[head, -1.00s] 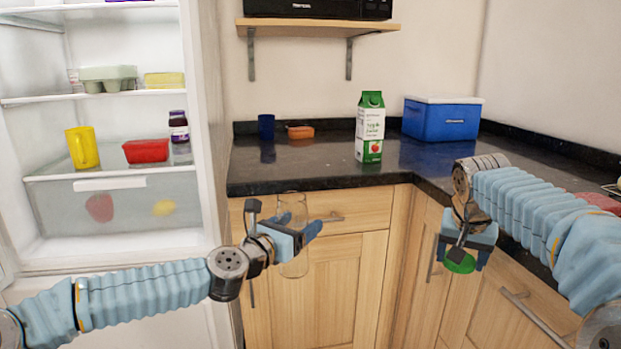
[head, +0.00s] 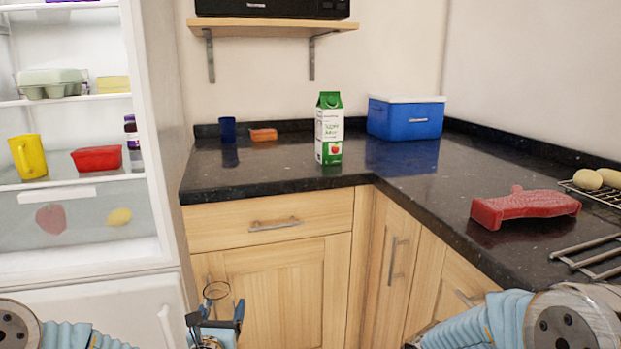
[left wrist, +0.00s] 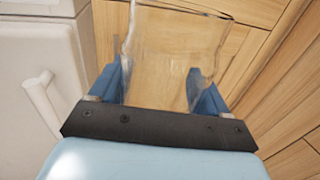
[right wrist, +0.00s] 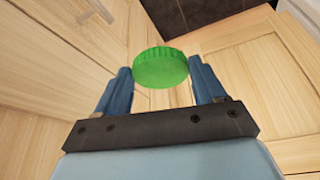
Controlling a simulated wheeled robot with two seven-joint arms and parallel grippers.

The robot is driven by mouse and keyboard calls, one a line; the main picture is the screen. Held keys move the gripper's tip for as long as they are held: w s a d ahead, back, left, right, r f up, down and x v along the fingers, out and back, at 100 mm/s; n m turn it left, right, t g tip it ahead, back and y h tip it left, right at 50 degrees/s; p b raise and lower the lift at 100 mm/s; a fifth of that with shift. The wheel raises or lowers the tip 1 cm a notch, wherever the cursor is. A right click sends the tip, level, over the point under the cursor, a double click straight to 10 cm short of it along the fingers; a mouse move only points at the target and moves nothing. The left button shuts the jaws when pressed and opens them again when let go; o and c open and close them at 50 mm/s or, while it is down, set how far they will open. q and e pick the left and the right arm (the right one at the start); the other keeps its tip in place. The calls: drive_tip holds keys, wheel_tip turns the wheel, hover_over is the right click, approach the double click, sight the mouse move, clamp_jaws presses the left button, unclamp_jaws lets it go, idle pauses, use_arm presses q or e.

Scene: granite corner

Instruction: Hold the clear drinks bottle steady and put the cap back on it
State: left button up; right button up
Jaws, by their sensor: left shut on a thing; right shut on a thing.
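The clear bottle (left wrist: 172,55) is between the blue fingers of my left gripper (left wrist: 160,88) in the left wrist view, and the gripper is shut on it. In the head view, the bottle's open round top (head: 216,291) shows above my left gripper (head: 214,325) at the bottom edge. The green cap (right wrist: 160,68) is pinched between the fingertips of my right gripper (right wrist: 161,82) in the right wrist view. The right gripper and the cap are out of the head view; only part of that arm shows. Cap and bottle are apart.
A black counter (head: 290,181) runs around the corner above wooden cabinets (head: 290,270). On it stand a green-and-white carton (head: 329,130), a blue cooler (head: 405,118), a red object (head: 525,207) and a wire rack (head: 600,195). An open fridge (head: 160,150) is at the left.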

use_arm(q)
drive_tip(key=shift+s, duration=0.1)
idle(0.4)
drive_tip(key=s+d+f+m+g+h, duration=0.2)
drive_tip(key=s+d+f+m+h, duration=0.2)
drive_tip(key=d+f, duration=0.3)
drive_tip(key=s+d+f+m+g+h, duration=0.2)
drive_tip(key=s+d+f+m+h, duration=0.2)
drive_tip(key=d+f+h, duration=0.3)
drive_tip(key=shift+d+f+h, duration=0.2)
drive_tip(key=shift+d+h, duration=0.1)
drive_tip(key=shift+d, duration=0.6)
drive_tip(key=shift+s, duration=0.1)
